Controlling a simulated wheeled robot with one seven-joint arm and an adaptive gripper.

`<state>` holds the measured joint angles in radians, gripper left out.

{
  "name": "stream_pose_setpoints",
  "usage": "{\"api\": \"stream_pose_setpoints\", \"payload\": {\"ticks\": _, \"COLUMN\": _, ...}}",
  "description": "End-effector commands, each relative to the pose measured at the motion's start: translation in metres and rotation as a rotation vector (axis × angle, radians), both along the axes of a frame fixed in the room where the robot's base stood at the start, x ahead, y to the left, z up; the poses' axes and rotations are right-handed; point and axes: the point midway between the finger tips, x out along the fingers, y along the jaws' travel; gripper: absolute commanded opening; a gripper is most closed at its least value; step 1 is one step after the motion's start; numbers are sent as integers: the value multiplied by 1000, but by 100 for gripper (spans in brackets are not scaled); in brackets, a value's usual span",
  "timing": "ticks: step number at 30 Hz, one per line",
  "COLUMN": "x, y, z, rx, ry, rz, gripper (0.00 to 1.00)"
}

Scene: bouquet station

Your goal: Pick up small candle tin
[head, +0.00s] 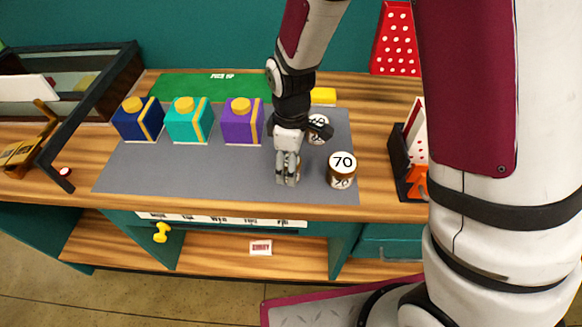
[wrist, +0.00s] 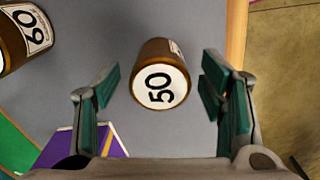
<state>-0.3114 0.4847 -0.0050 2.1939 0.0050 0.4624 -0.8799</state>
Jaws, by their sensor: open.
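My gripper (head: 288,176) points down over the right part of the grey mat, its two fingers apart. In the wrist view, a brown candle tin with a white lid marked 50 (wrist: 160,85) lies between the open fingers (wrist: 157,88), with gaps on both sides. In the head view this tin is mostly hidden behind the gripper. A tin marked 70 (head: 341,168) stands to the right of the gripper. Another tin (head: 318,127) stands farther back, partly covered by my arm. A tin marked 60 (wrist: 28,35) shows at the wrist view's upper left.
Navy (head: 138,119), teal (head: 189,120) and purple (head: 243,121) boxes stand in a row left of the gripper. A green pick-up mat (head: 210,86) lies behind them. A dark holder (head: 400,165) stands at right. The mat's front left is clear.

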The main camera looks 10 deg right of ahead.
Motion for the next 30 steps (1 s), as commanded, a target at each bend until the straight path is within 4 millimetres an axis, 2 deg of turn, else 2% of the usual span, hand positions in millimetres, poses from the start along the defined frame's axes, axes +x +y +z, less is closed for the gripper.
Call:
{"api": "stream_pose_setpoints", "payload": {"ticks": 5, "x": 0, "y": 0, "z": 0, "rx": 0, "ry": 0, "rz": 0, "gripper": 64}}
{"api": "stream_pose_setpoints", "payload": {"ticks": 12, "x": 0, "y": 0, "z": 0, "rx": 0, "ry": 0, "rz": 0, "gripper": 12}}
{"api": "stream_pose_setpoints", "payload": {"ticks": 13, "x": 0, "y": 0, "z": 0, "rx": 0, "ry": 0, "rz": 0, "gripper": 9}}
{"api": "stream_pose_setpoints", "payload": {"ticks": 23, "x": 0, "y": 0, "z": 1, "rx": 0, "ry": 0, "rz": 0, "gripper": 9}}
{"api": "stream_pose_setpoints", "payload": {"ticks": 30, "x": 1, "y": 0, "z": 16, "rx": 1, "ry": -3, "rz": -1, "gripper": 9}}
